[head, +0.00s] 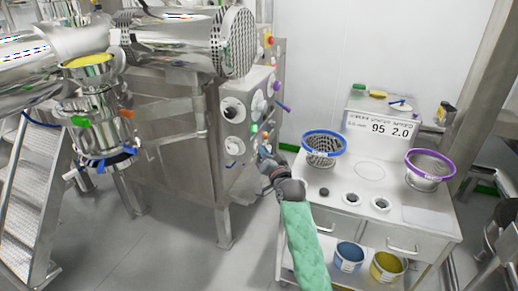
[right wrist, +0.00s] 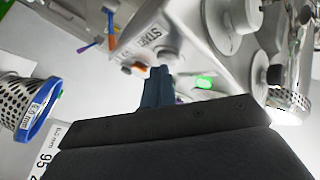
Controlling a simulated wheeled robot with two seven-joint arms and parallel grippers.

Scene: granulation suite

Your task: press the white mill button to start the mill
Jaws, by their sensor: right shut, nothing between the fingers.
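The mill's control panel (head: 257,112) is on the right side of the steel machine. It carries pale round fittings and small coloured parts. In the right wrist view a label reading START (right wrist: 151,34) is on a pale housing, with a small pale round button (right wrist: 167,54) beside it; I cannot tell for sure that this is the white mill button. My right gripper (head: 264,152) is at the panel's lower right edge, its blue fingers (right wrist: 157,86) shut and empty. The fingertips appear close to the housing; contact cannot be told. My left gripper is out of view.
A steel bench (head: 330,195) stands right of the panel, with a blue-rimmed sieve basket (head: 323,152), a purple-rimmed one (head: 430,170) and a display sign (head: 385,127). A purple handle (head: 283,107) juts from the panel. A green light (right wrist: 204,81) shows near my fingers.

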